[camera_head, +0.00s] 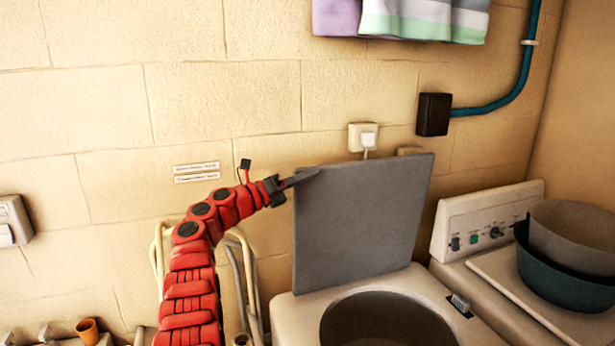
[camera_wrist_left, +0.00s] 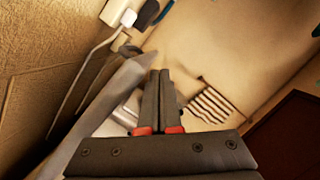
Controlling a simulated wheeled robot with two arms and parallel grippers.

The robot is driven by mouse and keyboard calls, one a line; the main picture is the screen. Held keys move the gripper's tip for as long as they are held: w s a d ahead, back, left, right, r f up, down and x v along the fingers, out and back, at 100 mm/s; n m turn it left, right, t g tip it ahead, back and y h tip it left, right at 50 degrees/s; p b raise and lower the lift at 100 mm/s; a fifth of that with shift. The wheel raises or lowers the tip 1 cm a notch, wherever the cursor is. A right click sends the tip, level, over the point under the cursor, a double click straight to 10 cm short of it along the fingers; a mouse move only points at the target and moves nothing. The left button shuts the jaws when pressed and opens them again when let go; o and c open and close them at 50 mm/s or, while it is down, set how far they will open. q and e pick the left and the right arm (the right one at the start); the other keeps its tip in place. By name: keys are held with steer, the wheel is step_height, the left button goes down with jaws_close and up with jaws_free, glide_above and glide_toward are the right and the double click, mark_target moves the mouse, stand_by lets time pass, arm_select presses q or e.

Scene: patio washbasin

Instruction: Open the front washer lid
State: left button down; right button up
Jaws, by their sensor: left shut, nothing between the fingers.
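The front washer (camera_head: 290,316) stands at the bottom centre of the head view. Its grey square lid (camera_head: 362,225) is raised, standing nearly upright near the wall, and the round drum opening (camera_head: 385,322) is uncovered. My left gripper (camera_head: 303,177) is at the lid's upper left corner, with its fingers overlapping that corner in the picture; I cannot tell whether they touch it. In the left wrist view the fingers (camera_wrist_left: 160,92) are together with nothing between them, and the lid's edge (camera_wrist_left: 108,105) runs along their left. My right gripper is not in view.
A second machine with a knob panel (camera_head: 487,232) stands to the right, with basins (camera_head: 570,275) on top. Behind the lid are a wall socket (camera_head: 363,137) and a black box (camera_head: 433,114). Pipes (camera_head: 250,275) run behind my left arm. Cloths (camera_head: 400,18) hang above.

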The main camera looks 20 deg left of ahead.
arm_select(q)
steer(key=shift+s, duration=0.1)
steer(key=b+v, duration=0.7)
steer(key=v, duration=1)
steer(key=shift+a, duration=0.2)
steer(key=shift+f, duration=0.1)
